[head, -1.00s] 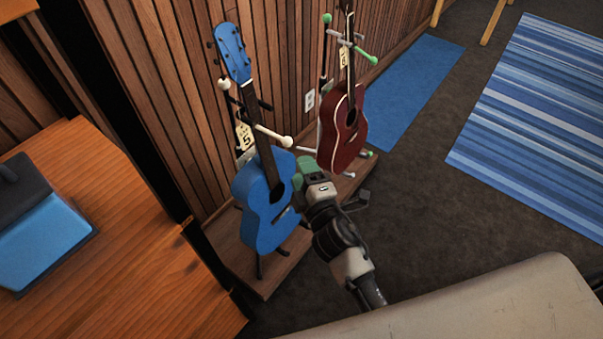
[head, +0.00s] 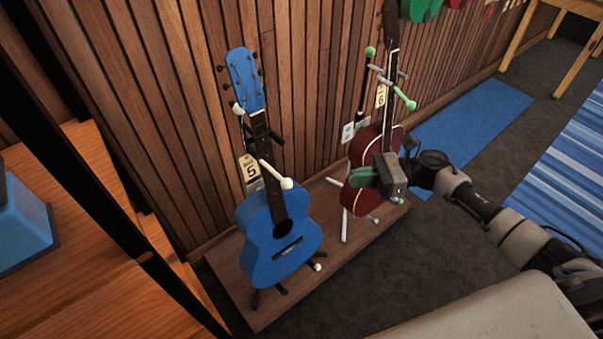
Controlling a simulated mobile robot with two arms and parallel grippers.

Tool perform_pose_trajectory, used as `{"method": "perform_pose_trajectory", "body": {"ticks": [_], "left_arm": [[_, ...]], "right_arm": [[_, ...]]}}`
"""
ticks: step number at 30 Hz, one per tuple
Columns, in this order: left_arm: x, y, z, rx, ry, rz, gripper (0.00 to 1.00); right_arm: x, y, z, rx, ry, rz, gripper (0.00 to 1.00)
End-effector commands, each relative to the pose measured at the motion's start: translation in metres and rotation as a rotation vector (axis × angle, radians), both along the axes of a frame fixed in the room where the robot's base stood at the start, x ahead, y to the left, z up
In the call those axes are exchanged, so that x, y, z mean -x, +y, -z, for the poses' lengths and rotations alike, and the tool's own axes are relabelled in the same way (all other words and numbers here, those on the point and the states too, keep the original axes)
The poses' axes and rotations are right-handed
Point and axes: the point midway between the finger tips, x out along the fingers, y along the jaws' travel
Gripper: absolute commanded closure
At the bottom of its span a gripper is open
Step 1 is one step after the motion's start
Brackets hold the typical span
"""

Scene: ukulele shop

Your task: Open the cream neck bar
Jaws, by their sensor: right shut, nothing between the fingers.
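The cream neck bar (head: 275,174) is on the stand of the blue ukulele (head: 280,240), beside tag 5. It slants across the front of the neck, low down near the body, with its round cream end to the right. A second cream knob (head: 238,108) shows higher up, left of the neck. My right gripper (head: 362,177) has green fingers and is shut and empty. It is well right of the cream bar, in front of the red ukulele (head: 360,202), and hides part of its body. My left gripper is not in view.
The red ukulele's stand has a green-ended neck bar (head: 402,93). Both stands are on a low wooden platform (head: 320,262) against the slatted wall (head: 180,120). A wooden shelf or counter (head: 80,250) is at the left. Dark carpet (head: 450,235) is open at the right.

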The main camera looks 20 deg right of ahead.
Motion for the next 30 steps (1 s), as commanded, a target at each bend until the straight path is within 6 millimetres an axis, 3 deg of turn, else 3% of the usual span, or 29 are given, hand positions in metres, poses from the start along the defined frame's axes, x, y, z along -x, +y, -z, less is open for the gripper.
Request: {"method": "perform_pose_trajectory", "body": {"ticks": [3, 8, 21, 30], "left_arm": [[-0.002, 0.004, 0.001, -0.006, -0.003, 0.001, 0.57], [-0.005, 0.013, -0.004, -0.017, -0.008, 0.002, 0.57], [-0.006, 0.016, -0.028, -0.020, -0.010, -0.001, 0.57], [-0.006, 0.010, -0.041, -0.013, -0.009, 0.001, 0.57]], "right_arm": [[0.005, -0.019, -0.005, 0.046, -0.057, -0.052, 1.00], [0.004, -0.011, -0.007, 0.049, -0.070, -0.067, 1.00], [-0.012, 0.077, 0.002, 0.047, -0.068, -0.065, 1.00], [-0.019, 0.111, -0.003, 0.050, -0.067, -0.062, 1.00]]}}
